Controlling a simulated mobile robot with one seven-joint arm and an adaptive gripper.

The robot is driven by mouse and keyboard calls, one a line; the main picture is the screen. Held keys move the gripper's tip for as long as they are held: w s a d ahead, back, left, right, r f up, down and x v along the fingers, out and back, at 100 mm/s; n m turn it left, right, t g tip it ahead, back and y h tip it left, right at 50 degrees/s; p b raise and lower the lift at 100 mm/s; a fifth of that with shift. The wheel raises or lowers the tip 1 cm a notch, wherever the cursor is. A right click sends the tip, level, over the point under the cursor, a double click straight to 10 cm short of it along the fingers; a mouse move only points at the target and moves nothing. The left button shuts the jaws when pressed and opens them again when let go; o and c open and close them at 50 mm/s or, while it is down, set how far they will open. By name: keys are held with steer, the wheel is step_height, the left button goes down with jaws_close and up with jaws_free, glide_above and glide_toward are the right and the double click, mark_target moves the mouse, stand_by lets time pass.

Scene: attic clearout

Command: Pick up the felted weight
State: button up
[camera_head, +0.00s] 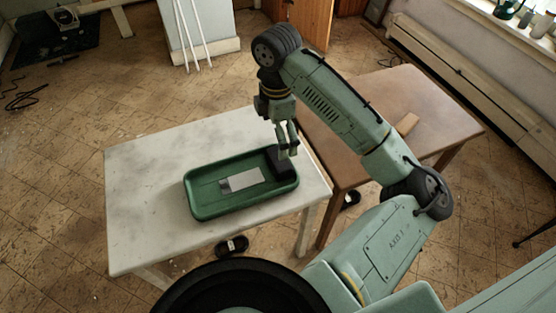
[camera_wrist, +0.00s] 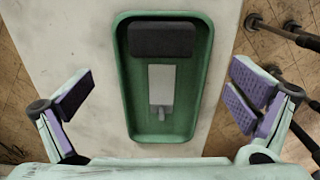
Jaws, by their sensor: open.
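A dark grey block (camera_head: 284,164), which looks like the felted weight, lies in the green tray (camera_head: 203,208) at its right end in the head view. In the wrist view the block (camera_wrist: 161,39) lies across the far end of the tray (camera_wrist: 124,75). My gripper (camera_head: 288,143) is above that end of the tray in the head view, and its fingers partly overlap the block. In the wrist view my gripper (camera_wrist: 160,97) is open and empty, its padded fingers apart on either side of the tray. No contact with the block shows.
A light grey flat piece (camera_head: 246,179) lies in the middle of the tray. The tray stands on a pale table (camera_head: 140,175), clear to the left. A brown table (camera_head: 360,110) with a small wooden piece adjoins on the right. Dark dumbbells (camera_head: 232,246) lie on the floor.

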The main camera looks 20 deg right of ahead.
mark_target(279, 163)
steer(key=f, duration=0.3)
steer(key=f+p, duration=0.1)
steer(key=f, duration=0.3)
steer(key=f+p, duration=0.1)
steer(key=f, duration=0.2)
steer(key=shift+d+f, duration=0.25)
steer(key=c, duration=1.9)
steer(key=shift+r, duration=0.1)
steer(key=shift+c, duration=0.3)
steer(key=shift+r, duration=0.15)
